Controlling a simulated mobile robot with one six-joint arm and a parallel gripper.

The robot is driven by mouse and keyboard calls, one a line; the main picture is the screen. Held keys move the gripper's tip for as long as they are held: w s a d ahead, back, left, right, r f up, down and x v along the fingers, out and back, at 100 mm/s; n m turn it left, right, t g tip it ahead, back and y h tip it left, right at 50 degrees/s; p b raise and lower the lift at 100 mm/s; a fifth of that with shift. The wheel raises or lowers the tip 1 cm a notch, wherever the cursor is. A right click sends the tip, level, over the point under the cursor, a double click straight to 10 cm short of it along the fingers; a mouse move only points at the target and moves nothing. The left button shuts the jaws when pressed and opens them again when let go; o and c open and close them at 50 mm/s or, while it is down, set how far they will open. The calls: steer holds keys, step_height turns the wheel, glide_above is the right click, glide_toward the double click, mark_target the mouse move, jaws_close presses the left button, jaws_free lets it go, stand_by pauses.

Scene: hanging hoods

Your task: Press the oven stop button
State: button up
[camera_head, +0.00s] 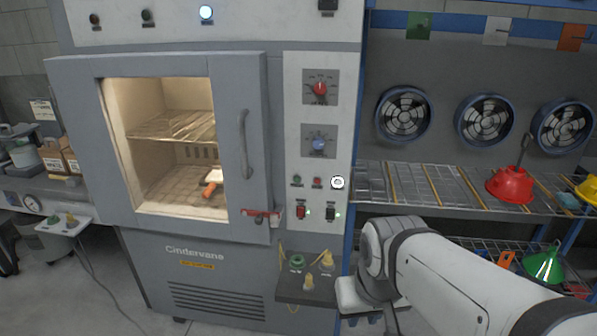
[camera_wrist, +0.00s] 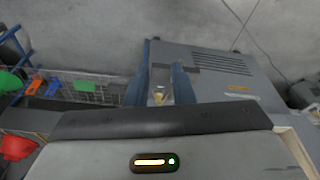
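The oven (camera_head: 195,240) stands at left centre with its door window showing a lit chamber. Its light control panel (camera_head: 318,150) is to the right of the door. A small green button (camera_head: 297,180), a small red button (camera_head: 317,182) and a round white button (camera_head: 338,183) sit in a row there. Their labels are too small to read, so I cannot tell which is stop. My gripper (camera_head: 362,319) is low, right of the oven and below the buttons, pointing down. In the wrist view my gripper (camera_wrist: 160,78) has its two fingers apart, with nothing visibly held.
A red rocker switch (camera_head: 300,212) and a dark switch (camera_head: 330,213) sit below the buttons. A small ledge (camera_head: 305,290) with green and yellow fittings juts out beneath the panel.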

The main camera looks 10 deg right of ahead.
jaws_close()
stand_by(1.4)
